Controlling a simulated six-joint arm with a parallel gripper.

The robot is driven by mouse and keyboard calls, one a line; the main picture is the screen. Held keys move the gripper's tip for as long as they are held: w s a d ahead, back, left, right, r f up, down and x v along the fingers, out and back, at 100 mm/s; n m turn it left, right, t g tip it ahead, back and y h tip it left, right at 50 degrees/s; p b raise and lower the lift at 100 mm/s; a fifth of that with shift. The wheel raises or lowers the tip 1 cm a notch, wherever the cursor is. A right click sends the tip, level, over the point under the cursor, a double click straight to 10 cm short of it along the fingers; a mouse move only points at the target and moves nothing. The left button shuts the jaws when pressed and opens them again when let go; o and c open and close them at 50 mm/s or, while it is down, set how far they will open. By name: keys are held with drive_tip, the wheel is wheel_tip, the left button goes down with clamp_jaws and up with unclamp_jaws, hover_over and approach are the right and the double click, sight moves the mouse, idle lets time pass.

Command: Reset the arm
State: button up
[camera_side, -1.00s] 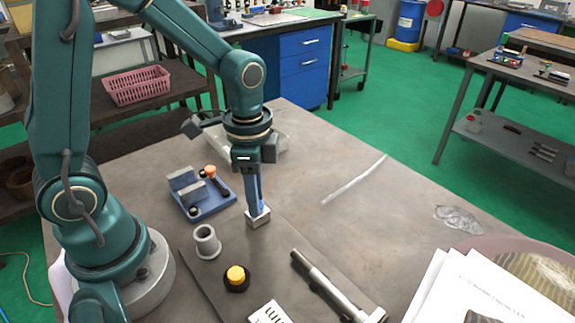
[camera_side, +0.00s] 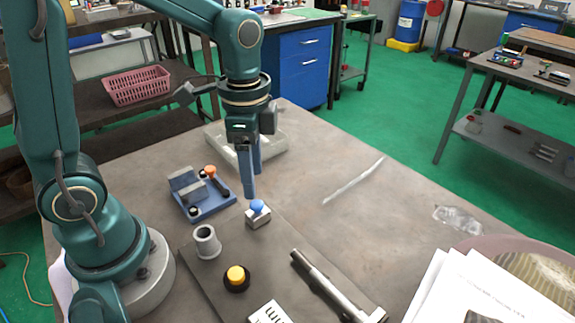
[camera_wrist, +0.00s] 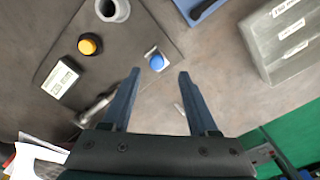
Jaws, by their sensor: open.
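My gripper (camera_side: 250,178) points down above the table, its two blue-grey fingers apart and empty. In the wrist view the fingers of my gripper (camera_wrist: 158,76) are spread wide. Just beyond and below the fingertips, in the side view, stands a small metal block with a round blue top (camera_side: 257,207); it is apart from the fingers. The blue top also shows in the wrist view (camera_wrist: 156,62), between the fingertips and a little past them.
A yellow button (camera_side: 236,276), a grey hollow cylinder (camera_side: 207,243) and a metal-handled tool (camera_side: 330,285) are on the table. A blue fixture with an orange knob (camera_side: 211,172) stands to the left. A grey tray (camera_side: 283,149) lies behind. The table's right middle is mostly clear.

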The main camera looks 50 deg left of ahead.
drive_tip(key=shift+r, duration=0.15)
drive_tip(key=shift+r, duration=0.25)
drive_tip(key=s+r+n+t, duration=0.5)
drive_tip(key=s+n, duration=0.2)
drive_tip(key=n, duration=0.2)
drive_tip(key=shift+s+d+r+t, duration=0.15)
drive_tip(key=shift+d+t, duration=0.15)
drive_tip(key=shift+d, duration=0.15)
idle(0.5)
